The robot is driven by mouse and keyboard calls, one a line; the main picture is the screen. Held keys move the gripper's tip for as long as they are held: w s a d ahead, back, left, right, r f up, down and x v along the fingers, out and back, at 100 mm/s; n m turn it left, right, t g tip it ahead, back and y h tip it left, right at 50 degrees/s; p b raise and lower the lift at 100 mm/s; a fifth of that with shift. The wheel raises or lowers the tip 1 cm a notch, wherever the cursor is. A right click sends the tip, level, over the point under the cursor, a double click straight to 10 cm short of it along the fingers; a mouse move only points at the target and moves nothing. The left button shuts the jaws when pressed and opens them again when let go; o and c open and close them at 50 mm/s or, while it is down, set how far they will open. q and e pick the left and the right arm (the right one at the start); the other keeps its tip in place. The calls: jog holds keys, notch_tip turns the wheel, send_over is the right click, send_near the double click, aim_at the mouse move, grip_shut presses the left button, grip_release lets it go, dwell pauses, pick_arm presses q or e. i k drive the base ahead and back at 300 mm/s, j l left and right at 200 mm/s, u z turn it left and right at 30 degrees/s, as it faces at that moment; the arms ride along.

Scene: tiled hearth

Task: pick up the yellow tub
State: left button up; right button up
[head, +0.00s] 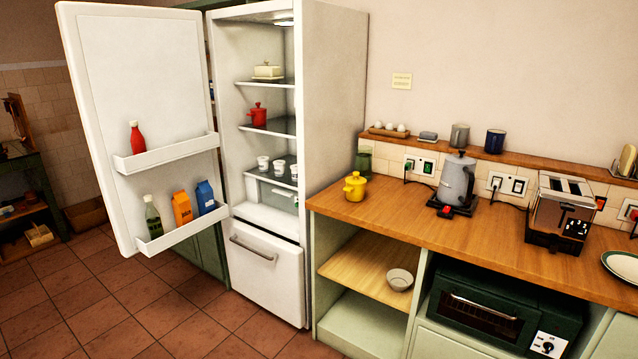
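A small yellow tub (355,188) with a knobbed lid stands upright on the wooden counter (400,208), close to its left end beside the fridge. All of its front is clear to see. Neither of my grippers shows in the head view.
A grey kettle (456,182) and a toaster (562,210) stand right of the tub. A green jar (364,158) is behind it. The fridge door (140,110) hangs open at left; a similar red pot (257,115) is inside. The tiled floor (130,310) in front is clear.

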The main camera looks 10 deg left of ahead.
aim_at(354, 193)
jog(key=i+j+u, duration=0.15)
jog(key=i, duration=0.45)
jog(key=i+j+u, duration=0.2)
jog(key=i, duration=0.4)
jog(key=i+j+z, duration=0.25)
jog(key=z, duration=0.15)
jog(key=i+j+z, duration=0.4)
